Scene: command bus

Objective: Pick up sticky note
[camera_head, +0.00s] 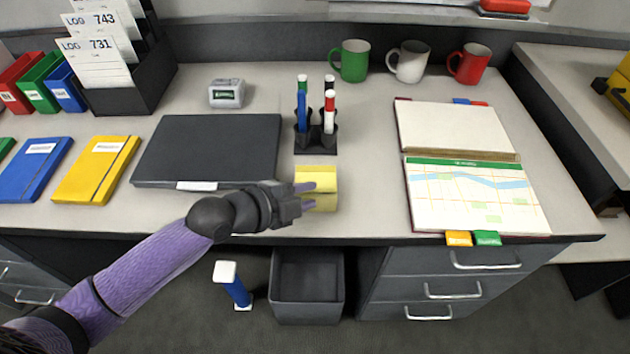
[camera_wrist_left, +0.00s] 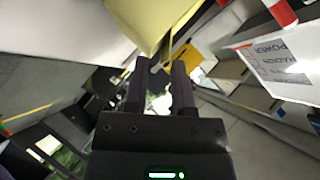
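The yellow sticky note pad (camera_head: 322,180) lies near the front edge of the desk, right of the black laptop-like case. My left gripper (camera_head: 308,196) reaches in from the left at the pad's left side, with its two purple fingers apart. In the left wrist view the yellow pad (camera_wrist_left: 140,24) shows at the top, beyond the fingertips (camera_wrist_left: 160,70). There is a clear gap between the fingers. A corner of the pad appears near that gap; I cannot tell whether it touches a finger. My right gripper is not in view.
A pen holder (camera_head: 316,138) with markers stands behind the pad. The dark case (camera_head: 210,148) lies to the left, and an open map binder (camera_head: 475,195) to the right. Mugs (camera_head: 410,62) stand at the back. A grey bin (camera_head: 307,288) is under the desk edge.

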